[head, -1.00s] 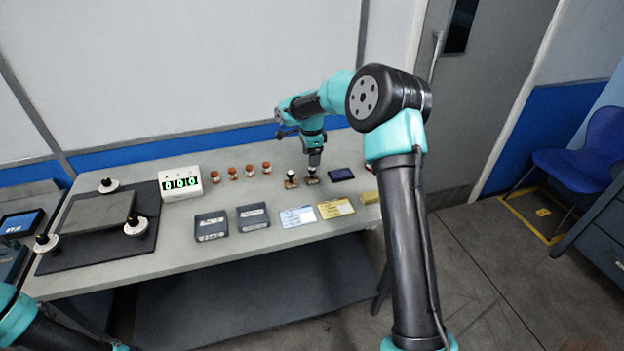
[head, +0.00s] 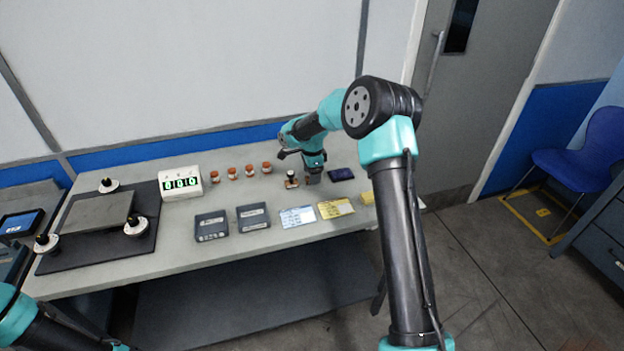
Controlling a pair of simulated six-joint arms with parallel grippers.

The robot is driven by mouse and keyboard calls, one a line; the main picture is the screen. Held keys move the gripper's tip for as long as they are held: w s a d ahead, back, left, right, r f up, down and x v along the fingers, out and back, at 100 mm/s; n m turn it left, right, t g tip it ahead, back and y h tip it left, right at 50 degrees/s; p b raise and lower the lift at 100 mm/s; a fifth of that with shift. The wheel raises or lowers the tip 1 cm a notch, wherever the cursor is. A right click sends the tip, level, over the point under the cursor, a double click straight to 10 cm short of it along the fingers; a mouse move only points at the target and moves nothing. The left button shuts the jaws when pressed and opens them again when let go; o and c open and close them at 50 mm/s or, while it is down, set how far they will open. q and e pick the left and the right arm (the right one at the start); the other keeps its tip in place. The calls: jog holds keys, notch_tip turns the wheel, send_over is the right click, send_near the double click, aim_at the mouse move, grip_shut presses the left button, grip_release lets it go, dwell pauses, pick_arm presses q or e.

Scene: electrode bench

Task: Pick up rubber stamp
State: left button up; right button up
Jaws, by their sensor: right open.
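One rubber stamp (head: 291,180), with a dark and pale knob on a brown base, stands upright on the bench. My right gripper (head: 313,180) is open and points down just to the right of it, low at the bench top. A second stamp that stood at this spot is now hidden by the gripper; I cannot tell whether the fingers touch it. Of my left arm only a part shows at the lower left; its gripper is out of view.
A dark blue pad (head: 341,174) lies right of the gripper. Several orange-capped jars (head: 249,171) stand to the left. A blue-white card (head: 298,216) and a yellow card (head: 335,208) lie in front, with two dark boxes (head: 253,217) further left. A digital readout (head: 181,184) stands beyond.

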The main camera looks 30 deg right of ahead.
jog(key=shift+f, duration=0.45)
jog(key=c, duration=1)
jog(key=shift+r, duration=0.1)
jog(key=shift+c, duration=0.2)
jog(key=shift+r, duration=1.65)
jog(key=s+a, duration=0.2)
jog(key=s, duration=0.2)
jog(key=s+a+r, duration=0.1)
jog(key=s+a, duration=0.2)
jog(key=s, duration=0.2)
jog(key=s+a, duration=0.3)
jog(key=s, duration=0.1)
jog(key=shift+s+a+r, duration=0.2)
jog(key=shift+s+r, duration=0.1)
jog(key=shift+s, duration=0.05)
